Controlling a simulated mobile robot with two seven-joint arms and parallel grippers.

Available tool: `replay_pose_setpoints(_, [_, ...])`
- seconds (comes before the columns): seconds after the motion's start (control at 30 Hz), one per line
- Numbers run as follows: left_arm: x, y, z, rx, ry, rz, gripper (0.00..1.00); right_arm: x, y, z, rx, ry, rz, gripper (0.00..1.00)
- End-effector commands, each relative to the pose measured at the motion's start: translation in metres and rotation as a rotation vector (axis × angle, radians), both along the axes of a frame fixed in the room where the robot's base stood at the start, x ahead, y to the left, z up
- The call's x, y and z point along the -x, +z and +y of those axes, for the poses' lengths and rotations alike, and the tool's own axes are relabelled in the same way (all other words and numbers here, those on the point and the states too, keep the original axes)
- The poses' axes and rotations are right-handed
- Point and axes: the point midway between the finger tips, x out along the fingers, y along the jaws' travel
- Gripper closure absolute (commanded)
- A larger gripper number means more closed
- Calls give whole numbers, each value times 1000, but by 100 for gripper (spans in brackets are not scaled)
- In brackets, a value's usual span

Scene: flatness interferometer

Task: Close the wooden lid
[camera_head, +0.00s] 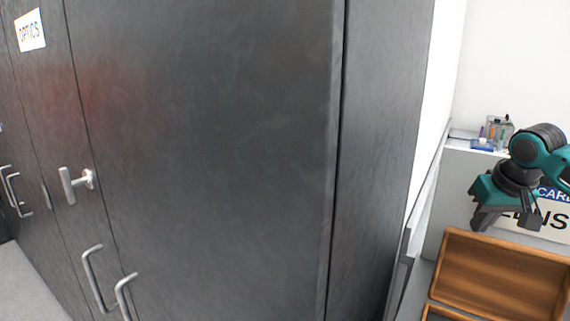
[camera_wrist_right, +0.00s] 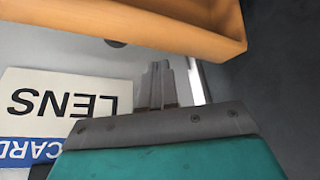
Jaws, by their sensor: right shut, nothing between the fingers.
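The wooden lid (camera_head: 500,278) stands raised at the lower right of the head view, its framed inner side showing. A strip of the wooden box (camera_head: 445,314) shows below it at the picture's bottom edge; the rest is cut off. My right gripper (camera_head: 507,220) is above the lid's upper edge, in front of the white sign. In the right wrist view its fingers (camera_wrist_right: 158,68) are together and empty, and a wooden part (camera_wrist_right: 150,22) crosses the top, apart from the fingertips. My left gripper is not in view.
A large dark cabinet (camera_head: 210,150) with metal handles fills the left and middle. A small blue holder (camera_head: 483,144) with coloured items stands on the white surface behind.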

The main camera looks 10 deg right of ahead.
Motion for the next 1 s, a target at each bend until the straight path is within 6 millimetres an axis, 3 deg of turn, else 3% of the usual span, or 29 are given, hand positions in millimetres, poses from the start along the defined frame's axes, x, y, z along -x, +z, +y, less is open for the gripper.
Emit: replay_pose_setpoints(1.0, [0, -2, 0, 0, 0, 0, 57, 0, -18, 0, 1, 0, 0, 100])
